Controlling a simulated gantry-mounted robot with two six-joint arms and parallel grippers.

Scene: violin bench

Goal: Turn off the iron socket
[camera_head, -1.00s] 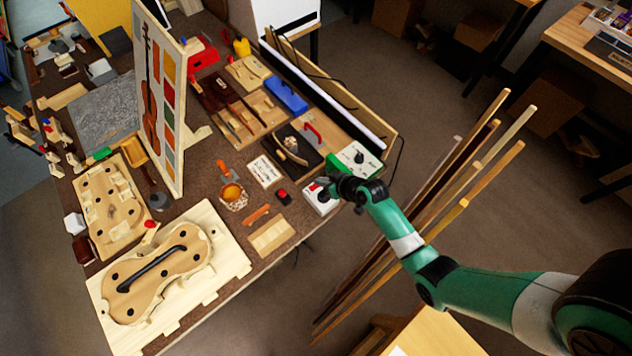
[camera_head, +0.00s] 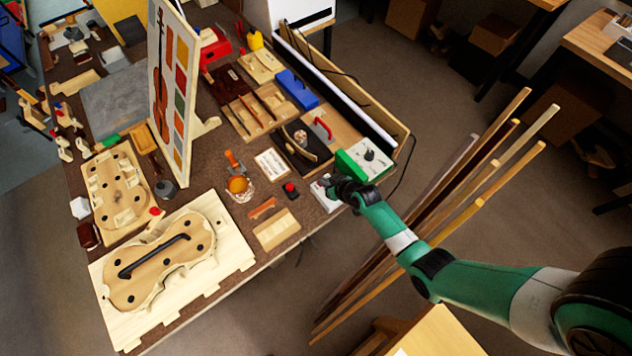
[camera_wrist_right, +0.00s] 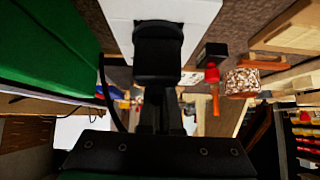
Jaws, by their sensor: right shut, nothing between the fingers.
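A small white box (camera_head: 322,198), which looks like the socket, stands at the front right edge of the bench. My right gripper (camera_head: 332,186) is at this box and covers much of its top, so its switch is hidden. In the right wrist view, the dark fingertips (camera_wrist_right: 158,50) are shut and empty in front of the white face (camera_wrist_right: 203,14) of the box. I cannot tell whether they touch it. My left gripper is not in view.
A green unit (camera_head: 349,168) with a white dial panel stands just behind the gripper. Long wooden strips (camera_head: 470,210) lean beside my right arm.

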